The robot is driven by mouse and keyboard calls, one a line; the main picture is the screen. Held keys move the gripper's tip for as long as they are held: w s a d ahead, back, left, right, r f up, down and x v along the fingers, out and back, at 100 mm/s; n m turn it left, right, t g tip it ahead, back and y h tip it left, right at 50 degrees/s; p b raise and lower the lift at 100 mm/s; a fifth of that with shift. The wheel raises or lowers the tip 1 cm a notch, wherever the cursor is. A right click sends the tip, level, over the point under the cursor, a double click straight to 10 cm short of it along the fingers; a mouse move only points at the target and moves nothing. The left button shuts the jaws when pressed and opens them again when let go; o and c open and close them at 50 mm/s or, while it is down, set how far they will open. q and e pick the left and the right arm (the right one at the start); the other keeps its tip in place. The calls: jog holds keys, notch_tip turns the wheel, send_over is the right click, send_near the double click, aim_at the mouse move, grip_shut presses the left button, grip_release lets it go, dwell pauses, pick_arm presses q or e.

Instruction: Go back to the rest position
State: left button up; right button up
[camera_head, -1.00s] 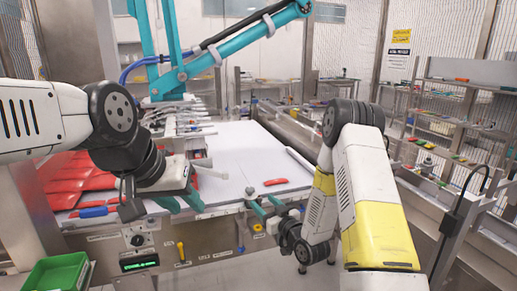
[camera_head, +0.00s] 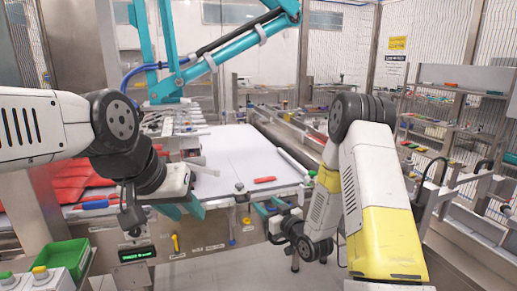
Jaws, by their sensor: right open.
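My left gripper (camera_head: 184,209) hangs at the front edge of the white work surface (camera_head: 235,152), at the left. Its teal fingers point down; the gap between them is not clear. My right gripper (camera_head: 270,210) is near the front right corner of that surface. Its teal fingers are apart, with nothing seen between them. Both arms are bent at the elbow and held in front of me.
A red item (camera_head: 265,179) lies on the white surface. Red packages (camera_head: 70,178) lie at the left. A green bin (camera_head: 62,262) and a button box (camera_head: 38,279) stand at the lower left. A teal machine arm (camera_head: 225,52) hangs above. Shelves (camera_head: 450,110) stand at the right.

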jog(key=s+d+r+m+g+h, duration=0.1)
jog(key=s+d+r+g+h, duration=0.15)
jog(key=s+d+r, duration=0.4)
jog(key=s+d+r+m+g+h, duration=0.1)
jog(key=d+r+m+h, duration=0.2)
jog(key=r, duration=0.6)
jog(key=s+r+g, duration=0.2)
jog(key=s, duration=1)
jog(key=s+d+r+m+g, duration=0.1)
jog(key=s+r+g, duration=0.1)
jog(key=s, duration=1)
jog(key=shift+d+r+g+h, duration=0.25)
jog(key=shift+d+g+h, duration=0.1)
jog(key=shift+g, duration=0.3)
